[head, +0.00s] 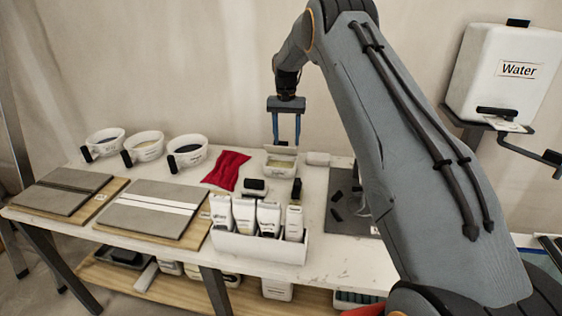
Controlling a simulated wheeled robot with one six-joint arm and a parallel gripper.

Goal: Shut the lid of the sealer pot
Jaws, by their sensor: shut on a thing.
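The exact contact is too small to see clearly.
A red cloth (226,170) lies left of the pot, and a black-topped block (255,187) sits in front. A white caddy (258,246) of bottles stands nearer. Bowls (187,150) and tile boards (150,208) fill the left. A grey mat (345,215) lies right.

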